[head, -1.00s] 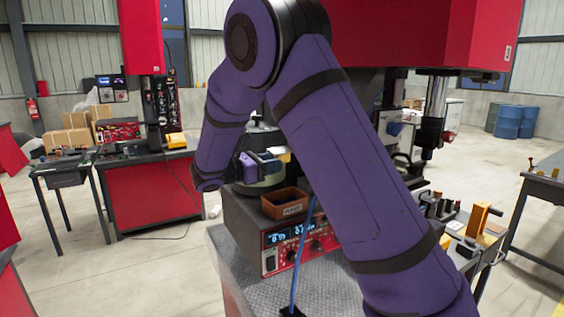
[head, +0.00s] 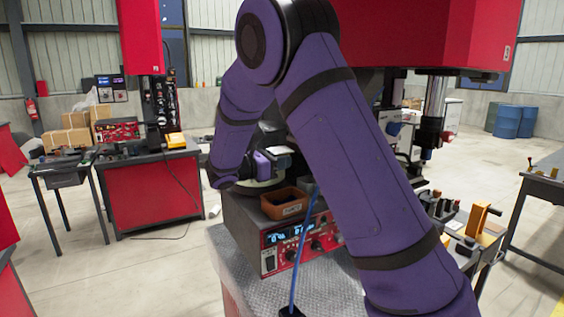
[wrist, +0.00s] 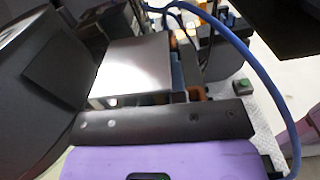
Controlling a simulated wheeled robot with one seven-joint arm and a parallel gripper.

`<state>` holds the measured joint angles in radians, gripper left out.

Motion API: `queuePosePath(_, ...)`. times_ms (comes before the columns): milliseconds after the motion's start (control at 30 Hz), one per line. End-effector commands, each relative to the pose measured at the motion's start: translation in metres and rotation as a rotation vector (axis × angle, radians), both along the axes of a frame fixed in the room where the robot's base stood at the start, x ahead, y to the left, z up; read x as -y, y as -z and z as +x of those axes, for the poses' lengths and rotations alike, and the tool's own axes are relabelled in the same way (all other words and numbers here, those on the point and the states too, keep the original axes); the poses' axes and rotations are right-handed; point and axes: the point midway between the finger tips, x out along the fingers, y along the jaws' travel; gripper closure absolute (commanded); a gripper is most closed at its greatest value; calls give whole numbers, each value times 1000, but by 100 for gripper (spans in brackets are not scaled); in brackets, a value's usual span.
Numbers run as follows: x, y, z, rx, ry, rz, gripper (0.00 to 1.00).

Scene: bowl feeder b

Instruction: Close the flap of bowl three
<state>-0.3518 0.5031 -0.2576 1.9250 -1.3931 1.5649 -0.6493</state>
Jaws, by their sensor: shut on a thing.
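My gripper (head: 268,156) is at the far end of my purple arm, above a round bowl feeder (head: 262,184) behind the brown bin. It is shut on a pale flat plate (head: 281,150), which looks like the flap. In the wrist view the plate (wrist: 138,68) fills the middle, just beyond a dark bar with screws and the purple part of my gripper. The fingertips and the exact grip are hard to see. My arm hides much of the bowl, and I cannot read which number it has.
A brown bin (head: 287,203) with a label stands on the red control box (head: 275,254), in front of the bowl. A blue cable (head: 301,250) rises at the box's front and shows in the wrist view (wrist: 262,70). A bench with an orange device (head: 480,219) stands at right.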

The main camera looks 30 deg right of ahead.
Motion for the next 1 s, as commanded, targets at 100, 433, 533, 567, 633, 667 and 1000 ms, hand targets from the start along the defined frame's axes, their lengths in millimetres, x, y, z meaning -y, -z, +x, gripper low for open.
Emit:
queuePosePath(100,0,-1,0,-10,0,0,100)
queuePosePath(433,0,-7,-1,-158,0,1,100)
queuePosePath(533,0,-11,-1,-240,0,1,100)
queuePosePath(567,0,-12,-1,-268,0,1,100)
queuePosePath(633,0,-15,0,-332,0,1,100)
queuePosePath(667,0,-16,0,-361,0,1,100)
queuePosePath(1000,0,-29,5,-685,0,2,100)
